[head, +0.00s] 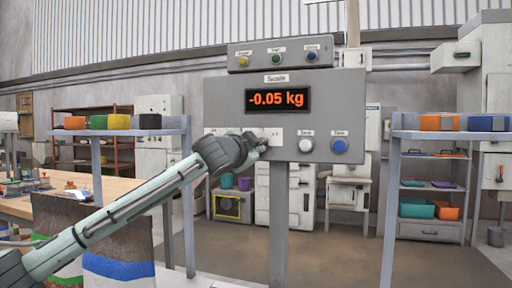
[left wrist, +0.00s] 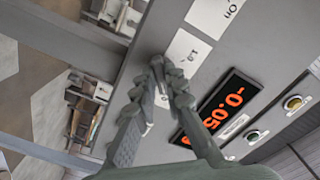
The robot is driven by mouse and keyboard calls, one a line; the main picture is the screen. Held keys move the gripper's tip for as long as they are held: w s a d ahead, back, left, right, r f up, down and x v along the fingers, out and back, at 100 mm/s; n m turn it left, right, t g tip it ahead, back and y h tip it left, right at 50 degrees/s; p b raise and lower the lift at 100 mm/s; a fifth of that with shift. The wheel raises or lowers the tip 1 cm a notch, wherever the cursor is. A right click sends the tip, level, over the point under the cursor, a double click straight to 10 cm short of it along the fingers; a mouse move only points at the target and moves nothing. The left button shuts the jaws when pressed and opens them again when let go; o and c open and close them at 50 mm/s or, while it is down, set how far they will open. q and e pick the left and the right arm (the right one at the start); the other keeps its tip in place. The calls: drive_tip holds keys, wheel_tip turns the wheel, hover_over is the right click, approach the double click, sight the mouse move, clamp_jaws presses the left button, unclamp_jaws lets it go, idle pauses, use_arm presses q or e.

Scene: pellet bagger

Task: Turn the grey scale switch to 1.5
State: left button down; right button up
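The grey scale panel (head: 222,92) carries a display (head: 278,100) reading -0.05 kg in orange digits. The same display (left wrist: 217,105) shows in the left wrist view. My left gripper (head: 260,141) is at the panel's lower left, in front of the switch's white label plate. In the left wrist view its fingertips (left wrist: 165,68) are drawn close together around the small grey scale switch, which they mostly hide. A label (left wrist: 188,52) reading 1.0 lies beside the fingertips. The switch's exact pointing direction is hidden. My right gripper is not in view.
A white knob (head: 306,145) and a blue knob (head: 340,146) sit on the panel, right of my gripper. A box with three buttons (head: 279,55) tops it. Shelves with bins (head: 122,132) stand left, others (head: 450,134) right. A post (head: 278,220) supports the panel.

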use_arm(q)
drive_tip(key=shift+d+n, duration=0.1)
drive_tip(key=shift+n, duration=4.8)
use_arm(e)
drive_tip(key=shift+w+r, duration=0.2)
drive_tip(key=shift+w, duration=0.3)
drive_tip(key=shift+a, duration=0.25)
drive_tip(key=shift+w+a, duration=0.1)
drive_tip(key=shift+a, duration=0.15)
use_arm(q)
drive_tip(key=c, duration=1.6)
unclamp_jaws()
drive_tip(key=v, duration=1.2)
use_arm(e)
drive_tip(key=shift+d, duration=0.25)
